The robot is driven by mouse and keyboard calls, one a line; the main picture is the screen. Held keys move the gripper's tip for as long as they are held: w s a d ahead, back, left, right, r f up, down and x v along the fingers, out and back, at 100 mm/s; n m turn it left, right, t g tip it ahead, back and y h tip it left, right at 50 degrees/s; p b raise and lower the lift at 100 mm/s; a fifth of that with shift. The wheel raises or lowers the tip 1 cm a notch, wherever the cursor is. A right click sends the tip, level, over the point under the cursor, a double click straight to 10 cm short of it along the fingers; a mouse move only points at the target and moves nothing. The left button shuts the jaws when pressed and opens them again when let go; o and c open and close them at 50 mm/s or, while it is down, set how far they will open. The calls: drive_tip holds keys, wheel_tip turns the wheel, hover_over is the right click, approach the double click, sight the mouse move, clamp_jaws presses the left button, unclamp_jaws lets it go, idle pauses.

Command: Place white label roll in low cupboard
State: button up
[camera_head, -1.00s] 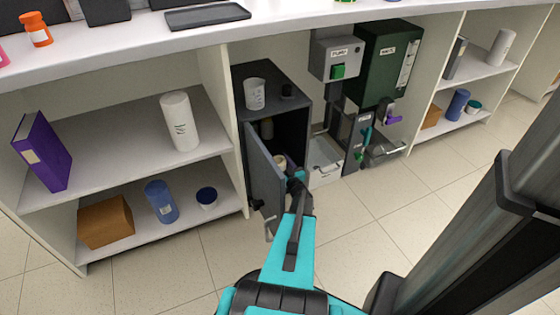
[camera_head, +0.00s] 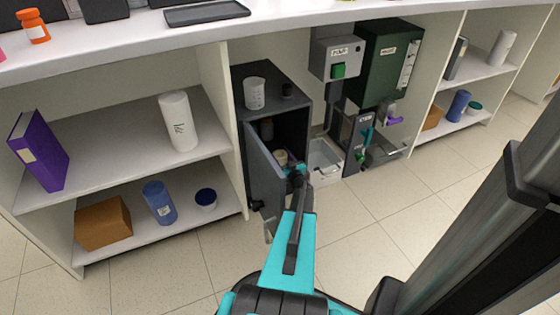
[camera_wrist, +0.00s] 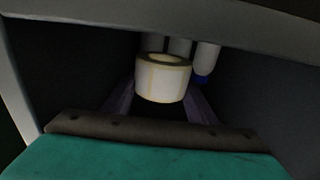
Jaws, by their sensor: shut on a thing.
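The white label roll (camera_wrist: 162,79) is between my gripper's fingers (camera_wrist: 160,98) in the wrist view, inside the dark low cupboard. My gripper is shut on it. In the head view the roll (camera_head: 281,157) shows as a small pale shape in the cupboard opening, just past my gripper (camera_head: 290,168). The low cupboard (camera_head: 257,75) is a dark grey box under the bench. Its door (camera_head: 265,178) stands open, to the left of my arm. The lower part of the cupboard's inside is hidden by the door and my arm.
White bottles (camera_wrist: 207,58), one with a blue cap, stand behind the roll in the cupboard. A clear bin (camera_head: 325,160) and a green unit (camera_head: 386,62) are to the right. Open floor lies to the right of my arm.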

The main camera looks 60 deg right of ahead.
sight(280, 159)
drive_tip(key=shift+f+b, duration=0.6)
drive_tip(key=shift+f, duration=0.8)
drive_tip(key=shift+f, duration=0.15)
drive_tip(key=o, duration=1.1)
drive_tip(key=shift+s+r, duration=0.1)
drive_tip(key=shift+r, duration=0.1)
drive_tip(key=p+v, duration=0.3)
drive_tip(key=v, duration=0.9)
